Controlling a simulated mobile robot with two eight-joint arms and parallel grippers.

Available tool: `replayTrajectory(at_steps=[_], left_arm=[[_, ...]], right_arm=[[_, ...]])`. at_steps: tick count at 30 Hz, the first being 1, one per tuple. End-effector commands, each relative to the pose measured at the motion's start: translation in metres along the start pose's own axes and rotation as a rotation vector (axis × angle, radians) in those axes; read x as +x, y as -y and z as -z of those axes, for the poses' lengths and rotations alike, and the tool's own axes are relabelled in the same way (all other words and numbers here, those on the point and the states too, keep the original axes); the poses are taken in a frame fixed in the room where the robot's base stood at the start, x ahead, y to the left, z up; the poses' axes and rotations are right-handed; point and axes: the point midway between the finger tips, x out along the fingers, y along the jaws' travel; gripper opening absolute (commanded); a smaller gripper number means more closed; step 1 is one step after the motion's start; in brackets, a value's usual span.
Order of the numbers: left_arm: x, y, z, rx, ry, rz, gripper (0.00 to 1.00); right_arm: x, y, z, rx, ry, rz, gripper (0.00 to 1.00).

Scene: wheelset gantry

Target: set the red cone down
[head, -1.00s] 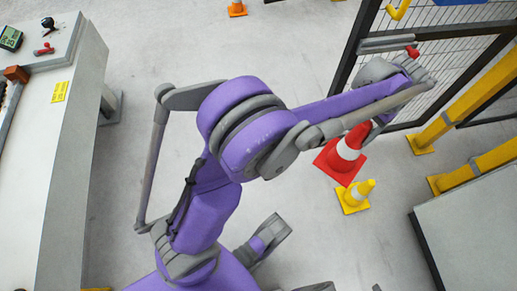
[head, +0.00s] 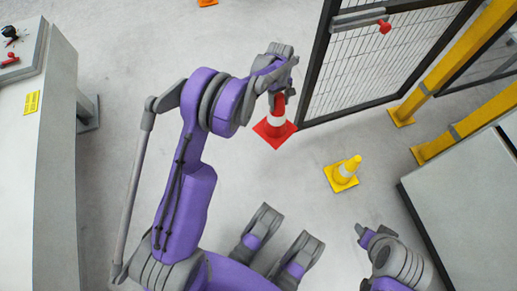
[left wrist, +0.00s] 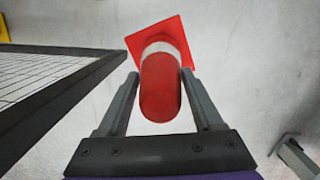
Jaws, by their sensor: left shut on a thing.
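The red cone (head: 274,128), with a white band and a square base, is upright beside the lower corner of the mesh gate in the head view. My left gripper (head: 279,93) is shut on its upper part. In the left wrist view the red cone (left wrist: 160,88) stands between the two fingers of my left gripper (left wrist: 158,82), its base pointing away from the camera. I cannot tell whether the base touches the floor. My right gripper (head: 361,231) shows small at the lower right; its jaws are unclear.
The mesh gate (head: 365,60) has a dark frame and a red handle (head: 384,26). Yellow posts (head: 440,72) and a grey cabinet (head: 465,200) are at right, a pale bench (head: 50,150) at left. Floor left of the cone is clear.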

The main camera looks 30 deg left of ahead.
Motion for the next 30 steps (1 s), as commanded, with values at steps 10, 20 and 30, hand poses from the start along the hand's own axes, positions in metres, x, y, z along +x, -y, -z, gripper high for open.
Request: replayTrajectory(at_steps=[10,20,30], left_arm=[[0.112,0.023,0.061,-0.679,0.0,-0.083,0.0],[0.168,0.044,0.085,-1.039,0.0,-0.126,0.0],[0.224,0.046,0.093,-1.078,0.0,-0.131,0.0]], right_arm=[[0.0,0.0,0.0,0.0,0.0,0.0,0.52],[0.0,0.0,0.0,0.0,0.0,0.0,0.52],[0.012,0.0,-0.002,0.0,0.001,0.0,0.52]])
